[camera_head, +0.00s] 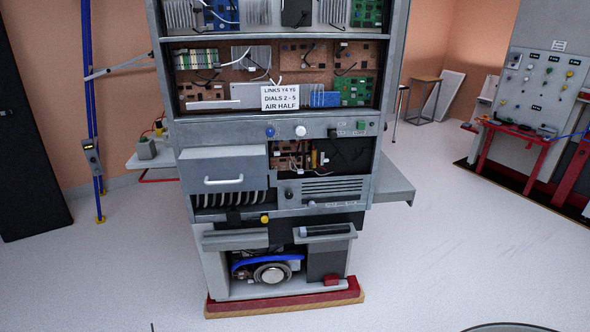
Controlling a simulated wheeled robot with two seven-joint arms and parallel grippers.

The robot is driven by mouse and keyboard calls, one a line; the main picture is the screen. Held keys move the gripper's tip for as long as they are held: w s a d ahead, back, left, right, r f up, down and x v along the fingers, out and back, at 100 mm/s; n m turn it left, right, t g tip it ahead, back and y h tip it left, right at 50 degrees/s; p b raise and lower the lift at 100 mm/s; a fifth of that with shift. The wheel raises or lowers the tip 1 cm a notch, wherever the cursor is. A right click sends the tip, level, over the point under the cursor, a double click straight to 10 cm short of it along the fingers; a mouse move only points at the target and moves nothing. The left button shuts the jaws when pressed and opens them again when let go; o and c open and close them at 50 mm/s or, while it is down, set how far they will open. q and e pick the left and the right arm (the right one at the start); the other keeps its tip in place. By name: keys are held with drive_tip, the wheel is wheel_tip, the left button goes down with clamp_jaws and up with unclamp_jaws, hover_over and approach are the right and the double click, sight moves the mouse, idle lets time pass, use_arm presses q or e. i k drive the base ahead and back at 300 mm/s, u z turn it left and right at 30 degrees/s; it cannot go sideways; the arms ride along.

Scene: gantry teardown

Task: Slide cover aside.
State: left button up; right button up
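A tall grey cabinet (290,217) stands in the middle. A flat grey cover (228,160) with a light bar handle (223,181) is on the left of its middle section. To the right of the cover is an open bay (318,157) with a brown circuit board, small parts and dark wiring. Whatever lies behind the cover is hidden. I cannot tell whether this panel is the task's cover; a smaller grey panel (234,239) sits lower left. Neither of my grippers is in view.
A grey side shelf (393,183) juts out at the cabinet's right. A sign (279,97) hangs above. The cabinet rests on a red and wooden base (286,304). A red-framed bench (517,133) stands at right. The floor in front is clear.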

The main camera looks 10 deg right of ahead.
sight(215, 170)
drive_tip(key=z, duration=0.4)
drive_tip(key=i, duration=1.65)
drive_tip(key=u, duration=1)
